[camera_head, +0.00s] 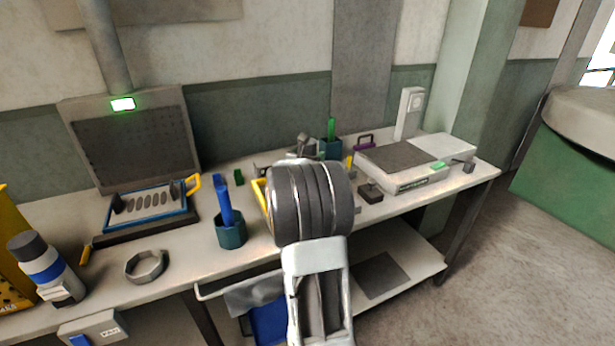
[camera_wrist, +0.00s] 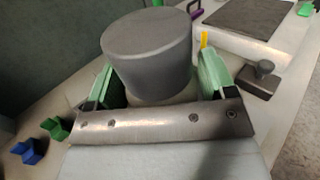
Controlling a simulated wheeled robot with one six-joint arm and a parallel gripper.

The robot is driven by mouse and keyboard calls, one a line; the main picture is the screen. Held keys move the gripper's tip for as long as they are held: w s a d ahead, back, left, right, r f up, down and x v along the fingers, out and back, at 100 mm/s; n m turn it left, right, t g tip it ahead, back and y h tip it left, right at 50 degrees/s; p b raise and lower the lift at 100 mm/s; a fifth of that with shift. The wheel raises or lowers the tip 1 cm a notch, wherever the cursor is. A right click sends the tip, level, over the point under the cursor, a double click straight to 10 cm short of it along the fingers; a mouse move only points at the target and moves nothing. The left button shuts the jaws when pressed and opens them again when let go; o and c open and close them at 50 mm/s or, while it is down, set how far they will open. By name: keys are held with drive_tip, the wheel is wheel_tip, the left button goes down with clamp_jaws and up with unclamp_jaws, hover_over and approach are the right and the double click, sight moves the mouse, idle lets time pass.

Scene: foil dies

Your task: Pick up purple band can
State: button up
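A plain grey, round-topped can (camera_wrist: 150,55) stands between the two green-padded fingers of my gripper (camera_wrist: 160,88) in the wrist view. Its lid faces the camera and no purple band shows on the part I see. The fingers are spread on either side of it, with a gap at the right finger; contact on the left is hidden. In the head view my own arm covers the gripper and most of that spot. A white can with a dark cap and blue band (camera_head: 45,268) stands at the far left of the bench.
The bench (camera_head: 185,260) holds a blue-handled tool in a teal cup (camera_head: 231,234), a grey ring (camera_head: 146,267), and a scale-like device (camera_head: 415,165) at right. A dark knobbed block (camera_wrist: 262,78) is right of the gripper.

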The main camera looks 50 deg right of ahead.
drive_tip(key=c, duration=1.2)
drive_tip(key=shift+r, duration=0.2)
